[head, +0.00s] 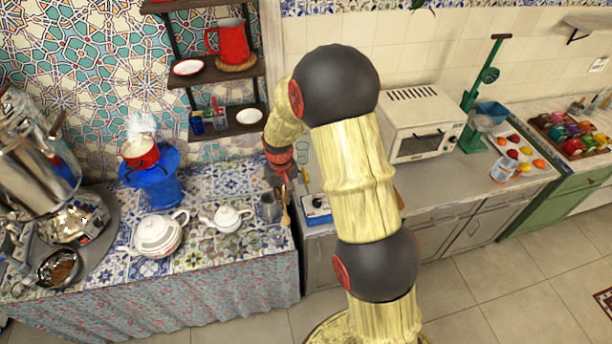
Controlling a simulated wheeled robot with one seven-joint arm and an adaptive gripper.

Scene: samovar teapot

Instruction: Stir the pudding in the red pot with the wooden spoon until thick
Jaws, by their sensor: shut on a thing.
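The red pot (140,153) stands on a blue stove (155,180) on the tiled counter at the left, with pale steam above it. Its contents are too small to make out. My gripper (284,181) is low over the right end of the tiled counter, well to the right of the pot. The fingers are small and partly hidden by my arm.
A white teapot (158,236) and a smaller one (227,218) stand on the counter between pot and gripper. A large metal samovar (38,165) fills the far left. Wall shelves (225,127) hang above. A white oven (420,125) stands right of my arm.

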